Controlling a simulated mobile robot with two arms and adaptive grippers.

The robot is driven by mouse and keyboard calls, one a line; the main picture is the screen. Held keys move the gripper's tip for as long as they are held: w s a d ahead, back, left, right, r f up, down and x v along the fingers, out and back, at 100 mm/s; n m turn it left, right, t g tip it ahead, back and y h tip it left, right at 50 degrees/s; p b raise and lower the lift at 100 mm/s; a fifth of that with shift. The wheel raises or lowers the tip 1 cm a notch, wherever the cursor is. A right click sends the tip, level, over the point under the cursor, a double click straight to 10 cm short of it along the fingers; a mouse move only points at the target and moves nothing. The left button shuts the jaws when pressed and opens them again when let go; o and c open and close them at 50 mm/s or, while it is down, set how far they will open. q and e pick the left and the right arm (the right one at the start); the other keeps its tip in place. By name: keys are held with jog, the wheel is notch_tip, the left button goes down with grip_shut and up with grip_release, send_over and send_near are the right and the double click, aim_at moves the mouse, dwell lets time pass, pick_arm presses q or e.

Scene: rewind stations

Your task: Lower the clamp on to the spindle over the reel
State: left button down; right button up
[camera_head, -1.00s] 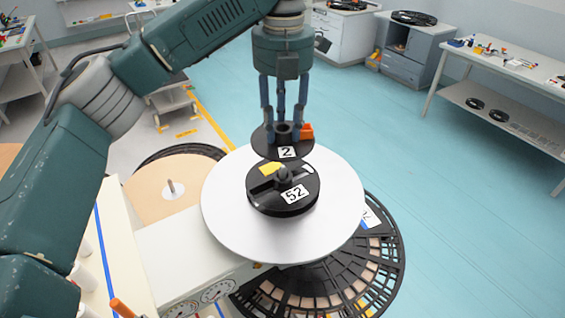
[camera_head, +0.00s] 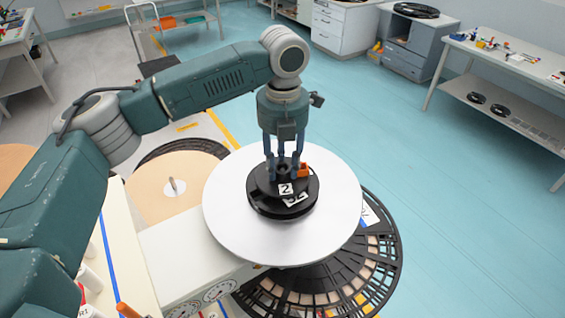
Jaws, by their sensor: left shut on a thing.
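My left gripper (camera_head: 284,165) is shut on the black clamp (camera_head: 268,187), a round disc with a white "2" label and an orange part at its right. The clamp is over the black reel (camera_head: 265,211), whose white number label is partly covered. The reel lies on the large pale round plate (camera_head: 230,225). The clamp looks very close to or on the reel; I cannot tell whether they touch. The spindle at the reel's middle is hidden by the clamp and fingers. My right gripper is not in view.
A tan disc with a short pin (camera_head: 150,205) lies left of the plate. A large black slotted reel (camera_head: 385,262) sits below the plate at right. The white machine body with dials (camera_head: 185,255) is at front left.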

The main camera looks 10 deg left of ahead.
pick_arm(q)
jog(key=c, duration=1.6)
grip_release()
jog(key=shift+c, duration=0.2)
jog(key=o, duration=0.4)
jog(key=shift+r, duration=0.3)
notch_tip(320, 180, up, 6)
jog(key=b, duration=0.3)
jog(key=shift+d+r, duration=0.1)
jog(key=shift+r, duration=0.15)
notch_tip(320, 180, up, 5)
jog(key=shift+s+b, duration=0.1)
jog(key=shift+b, duration=0.3)
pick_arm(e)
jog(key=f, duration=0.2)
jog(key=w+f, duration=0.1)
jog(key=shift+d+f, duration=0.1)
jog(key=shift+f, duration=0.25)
